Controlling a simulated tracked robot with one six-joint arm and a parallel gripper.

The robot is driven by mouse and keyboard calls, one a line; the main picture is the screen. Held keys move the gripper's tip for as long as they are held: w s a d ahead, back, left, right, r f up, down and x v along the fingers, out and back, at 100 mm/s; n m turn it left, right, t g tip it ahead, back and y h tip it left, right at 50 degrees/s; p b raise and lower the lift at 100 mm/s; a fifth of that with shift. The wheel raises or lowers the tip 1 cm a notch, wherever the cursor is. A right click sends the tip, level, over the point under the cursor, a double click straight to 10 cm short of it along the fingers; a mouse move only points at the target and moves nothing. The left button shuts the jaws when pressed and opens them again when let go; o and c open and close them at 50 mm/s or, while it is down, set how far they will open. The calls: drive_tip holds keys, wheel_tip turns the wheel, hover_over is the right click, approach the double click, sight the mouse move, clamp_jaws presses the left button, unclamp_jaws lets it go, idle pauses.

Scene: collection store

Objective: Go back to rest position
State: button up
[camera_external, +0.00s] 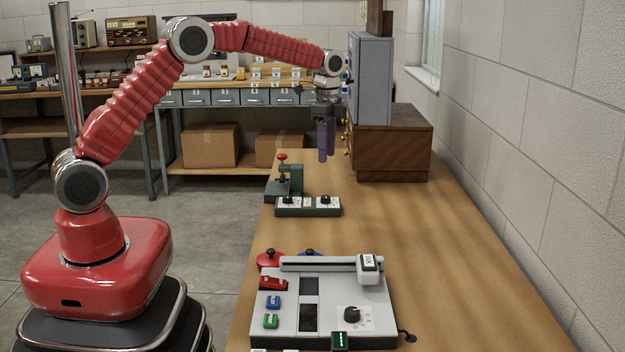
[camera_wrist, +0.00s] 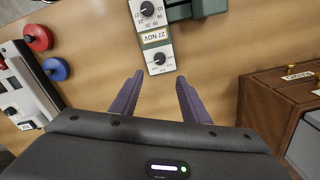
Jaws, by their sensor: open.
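My red arm stretches from its base at the left over the wooden table (camera_external: 440,240). My gripper (camera_external: 326,158) points down above the table, in front of the wooden drawer cabinet (camera_external: 392,150). In the wrist view my gripper (camera_wrist: 158,85) shows two purple fingers spread apart with only bare tabletop between them. Nothing is held. The green date box with two dials (camera_wrist: 153,35) lies beyond the fingertips in the wrist view. It also shows on the table in the external view (camera_external: 308,207).
A grey metal cabinet (camera_external: 371,80) stands on the wooden cabinet, close to my gripper. A green press with a red knob (camera_external: 285,182) stands behind the date box. A grey control panel (camera_external: 290,322) with buttons and a slider lies nearer. The table's right side is clear.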

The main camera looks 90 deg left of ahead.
drive_tip(key=s+d+f+n, duration=0.3)
drive_tip(key=s+d+n, duration=0.1)
drive_tip(key=s+d+r+t, duration=0.2)
drive_tip(key=s+d+r, duration=0.3)
drive_tip(key=s+d, duration=0.3)
drive_tip(key=s+d+r+t, duration=0.1)
drive_tip(key=s+d+r, duration=0.4)
drive_tip(key=d, duration=0.9)
drive_tip(key=s+d+r+t, duration=0.2)
drive_tip(key=s+d+r, duration=0.3)
drive_tip(key=s+d, duration=0.6)
drive_tip(key=shift+s+d+t, duration=0.3)
drive_tip(key=shift+d, duration=0.15)
drive_tip(key=shift+c, duration=0.7)
